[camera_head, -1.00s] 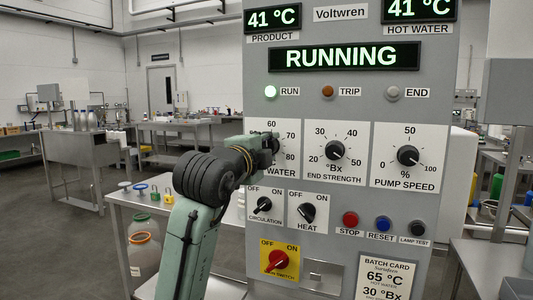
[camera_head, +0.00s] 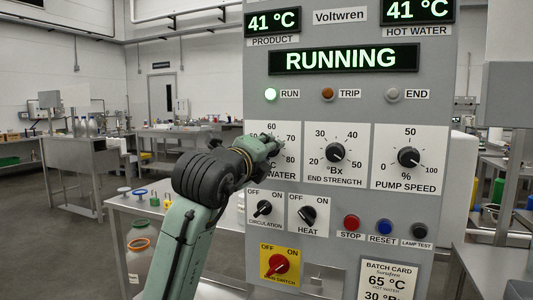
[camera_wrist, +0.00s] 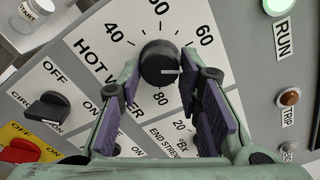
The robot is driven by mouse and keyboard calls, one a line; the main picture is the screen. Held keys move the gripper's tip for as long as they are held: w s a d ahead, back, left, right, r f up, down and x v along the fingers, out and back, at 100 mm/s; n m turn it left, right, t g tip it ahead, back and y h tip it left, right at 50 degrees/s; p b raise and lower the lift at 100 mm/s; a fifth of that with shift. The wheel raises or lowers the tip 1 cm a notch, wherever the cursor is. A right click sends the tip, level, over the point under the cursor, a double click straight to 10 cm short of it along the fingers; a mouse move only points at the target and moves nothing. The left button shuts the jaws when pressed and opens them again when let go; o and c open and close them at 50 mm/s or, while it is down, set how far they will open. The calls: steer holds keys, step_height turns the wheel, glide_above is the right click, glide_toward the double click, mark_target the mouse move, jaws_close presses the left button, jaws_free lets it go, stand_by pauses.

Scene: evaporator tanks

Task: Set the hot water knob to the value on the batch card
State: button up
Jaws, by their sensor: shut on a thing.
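The hot water knob (camera_wrist: 158,64) is black, on a white dial plate with marks from 40 to 80 visible. My gripper (camera_wrist: 163,72) is shut on it, with one purple-padded finger on each side. The knob's white pointer line points right, between the 60 and the 80 marks; the right finger covers that part of the scale, so I cannot read the exact value. In the head view my gripper (camera_head: 271,147) hides most of this knob. The batch card (camera_head: 386,281) at the lower right reads 65 °C hot water and 30 °Bx.
The panel (camera_head: 350,222) has an end strength knob (camera_head: 335,153) and a pump speed knob (camera_head: 408,157) to the right. Circulation (camera_head: 263,208) and heat (camera_head: 308,214) switches and a red main switch (camera_head: 278,264) are below. The hot water display (camera_head: 418,11) reads 41 °C.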

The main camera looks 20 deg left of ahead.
stand_by(0.3)
steer(key=o, duration=1.1)
steer(key=shift+o, duration=0.2)
steer(key=s, duration=1.2)
steer(key=shift+a, duration=0.15)
steer(key=shift+r, duration=0.1)
